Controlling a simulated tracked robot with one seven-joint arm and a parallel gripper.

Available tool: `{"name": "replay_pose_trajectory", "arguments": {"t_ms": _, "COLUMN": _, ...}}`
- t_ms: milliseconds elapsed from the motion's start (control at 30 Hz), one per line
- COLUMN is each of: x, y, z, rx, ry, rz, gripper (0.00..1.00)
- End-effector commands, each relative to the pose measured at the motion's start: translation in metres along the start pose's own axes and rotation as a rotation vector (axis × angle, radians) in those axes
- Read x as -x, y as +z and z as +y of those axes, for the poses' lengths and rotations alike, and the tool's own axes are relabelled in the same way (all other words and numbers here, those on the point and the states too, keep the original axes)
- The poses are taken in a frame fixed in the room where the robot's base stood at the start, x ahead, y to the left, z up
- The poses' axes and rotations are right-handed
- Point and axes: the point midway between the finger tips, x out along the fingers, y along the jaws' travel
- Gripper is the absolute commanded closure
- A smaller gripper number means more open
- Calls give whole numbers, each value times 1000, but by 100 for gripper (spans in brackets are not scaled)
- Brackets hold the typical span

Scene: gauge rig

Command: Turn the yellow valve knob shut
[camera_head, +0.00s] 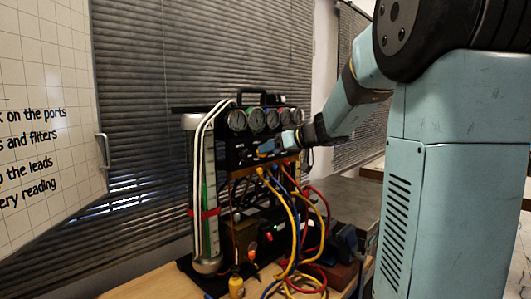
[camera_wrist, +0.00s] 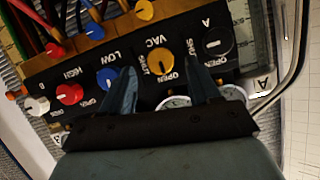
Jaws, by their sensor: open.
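The yellow valve knob (camera_wrist: 161,62) is on a black panel in the wrist view, by the label VAC, with OPEN and SHUT marks around it. A dark line crosses its face. My gripper (camera_wrist: 162,72) is open, with one blue-grey finger on each side of the yellow knob. No contact with the knob is visible. The left finger overlaps part of the blue knob (camera_wrist: 105,77). In the head view my gripper (camera_head: 271,147) is at the front of the gauge rig, and I cannot make out the yellow knob there.
A black knob (camera_wrist: 218,40) sits right of the yellow one; a red knob (camera_wrist: 70,94) and a white knob (camera_wrist: 35,105) sit left. Gauges (camera_head: 255,120) top the rig. Yellow hoses (camera_head: 292,222) and other hoses hang below. A clear cylinder (camera_head: 208,200) stands at left.

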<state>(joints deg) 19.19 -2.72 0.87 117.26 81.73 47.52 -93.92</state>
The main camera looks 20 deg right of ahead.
Motion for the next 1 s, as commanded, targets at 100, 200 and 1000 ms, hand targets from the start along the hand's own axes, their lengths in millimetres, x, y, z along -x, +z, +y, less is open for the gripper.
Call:
{"name": "replay_pose_trajectory", "arguments": {"t_ms": 100, "x": -17, "y": 1, "z": 0, "rx": -1, "ry": -1, "rz": -2, "gripper": 39}}
{"name": "replay_pose_trajectory", "arguments": {"t_ms": 200, "x": -25, "y": 0, "z": 0, "rx": -2, "ry": -1, "rz": -1, "gripper": 39}}
{"name": "replay_pose_trajectory", "arguments": {"t_ms": 1000, "x": -33, "y": 0, "z": 0, "rx": -1, "ry": 0, "rz": 0, "gripper": 73}}
